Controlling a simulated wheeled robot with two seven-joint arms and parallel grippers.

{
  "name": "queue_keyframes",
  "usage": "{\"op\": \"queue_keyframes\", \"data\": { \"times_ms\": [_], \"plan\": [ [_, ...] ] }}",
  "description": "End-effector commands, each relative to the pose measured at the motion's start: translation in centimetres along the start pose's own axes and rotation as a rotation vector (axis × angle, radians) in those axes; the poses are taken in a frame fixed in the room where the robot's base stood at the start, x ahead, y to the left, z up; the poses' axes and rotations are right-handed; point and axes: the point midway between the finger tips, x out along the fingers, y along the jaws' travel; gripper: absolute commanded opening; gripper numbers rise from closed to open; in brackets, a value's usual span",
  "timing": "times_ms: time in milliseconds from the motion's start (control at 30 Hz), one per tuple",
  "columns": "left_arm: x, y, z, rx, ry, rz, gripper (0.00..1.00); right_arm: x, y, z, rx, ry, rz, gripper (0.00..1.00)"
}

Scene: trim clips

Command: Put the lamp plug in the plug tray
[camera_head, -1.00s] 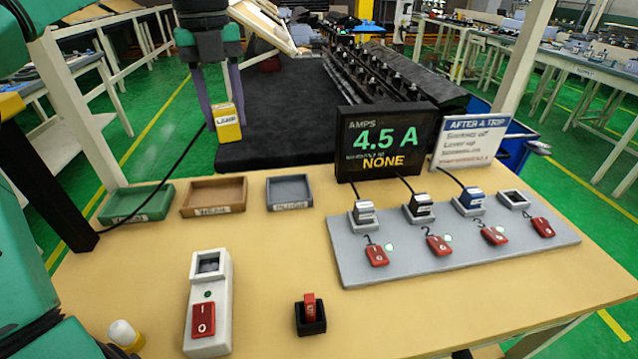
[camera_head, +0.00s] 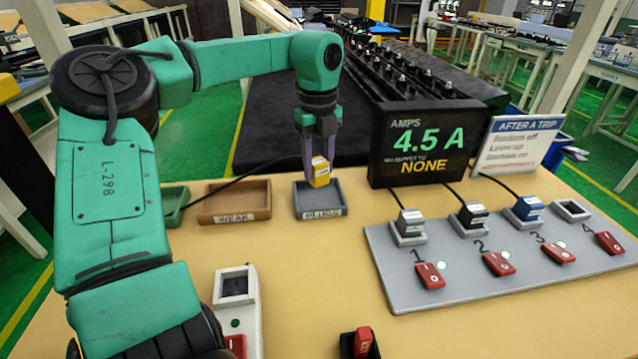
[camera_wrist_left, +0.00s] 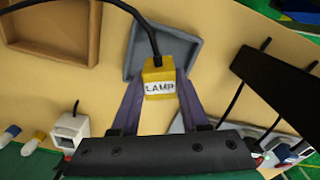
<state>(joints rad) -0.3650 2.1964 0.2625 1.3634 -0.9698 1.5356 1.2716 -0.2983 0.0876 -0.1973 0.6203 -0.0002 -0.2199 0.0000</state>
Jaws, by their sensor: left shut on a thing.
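The yellow lamp plug (camera_head: 320,172) is held between the fingers of my left gripper (camera_head: 319,168), which is shut on it. It hangs over the grey plug tray (camera_head: 334,206); I cannot tell its exact height above the tray floor. In the left wrist view the plug (camera_wrist_left: 158,78) shows its LAMP label between the two purple fingers, with the grey tray (camera_wrist_left: 203,48) behind it. A black cord runs from the plug to the left. My right gripper is not in view.
A brown tray (camera_head: 234,205) and a green tray (camera_head: 175,203) stand left of the plug tray. The amps display (camera_head: 425,146) stands close on the right. A grey strip (camera_head: 400,290) holds several plugs and red switches. A white switched socket (camera_head: 236,290) is in front.

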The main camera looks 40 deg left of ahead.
Motion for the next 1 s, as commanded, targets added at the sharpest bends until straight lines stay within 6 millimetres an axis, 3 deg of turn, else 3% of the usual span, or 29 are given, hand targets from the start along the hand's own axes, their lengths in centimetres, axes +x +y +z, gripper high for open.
{"op": "queue_keyframes", "data": {
  "times_ms": [233,567,600,667,1000],
  "plan": [
    [4.2,0.1,-0.1,0.002,0.003,0.002,0.00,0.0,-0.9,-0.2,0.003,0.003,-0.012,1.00],
    [4.8,0.0,0.0,0.002,0.000,0.000,0.00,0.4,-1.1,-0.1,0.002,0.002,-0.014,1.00],
    [4.7,0.0,0.0,0.002,0.000,0.000,0.56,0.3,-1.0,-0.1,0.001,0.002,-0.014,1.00],
    [4.6,0.0,-0.1,0.002,0.000,0.000,0.74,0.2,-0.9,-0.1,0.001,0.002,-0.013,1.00],
    [4.1,0.0,0.0,0.002,0.001,0.000,0.74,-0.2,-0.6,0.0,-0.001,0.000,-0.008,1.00]
  ]
}}
